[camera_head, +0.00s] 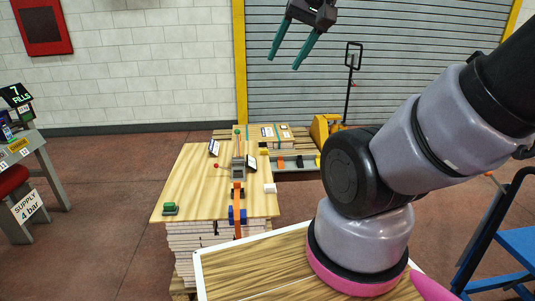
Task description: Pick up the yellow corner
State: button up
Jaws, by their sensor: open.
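My gripper (284,63) hangs at the top of the view, in front of the grey shutter. Its two green fingers point down, spread apart, with nothing between them. A small yellow piece (263,151) sits at the right back edge of the wooden board on the stack; it looks like the yellow corner, but it is too small to make out its shape. My gripper appears well above the board and apart from this piece.
The wooden board (190,190) carries a grey device (238,167) with an orange bar, a green block (170,209), blue blocks (237,214) and a white block (270,188).

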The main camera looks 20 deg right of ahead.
aim_at(262, 152)
jog(key=i+l+z, duration=0.3)
jog(key=i+l, duration=0.4)
jog(key=l, duration=0.3)
jog(key=i+l+z, duration=0.3)
jog(key=i+l, duration=0.5)
jog(key=i+j+u, duration=0.2)
jog(key=i, duration=0.65)
jog(key=i+l+u, duration=0.2)
jog(key=l+u, duration=0.6)
jog(key=i+l+u, duration=0.1)
jog(key=l+u, duration=0.3)
jog(key=l, duration=0.15)
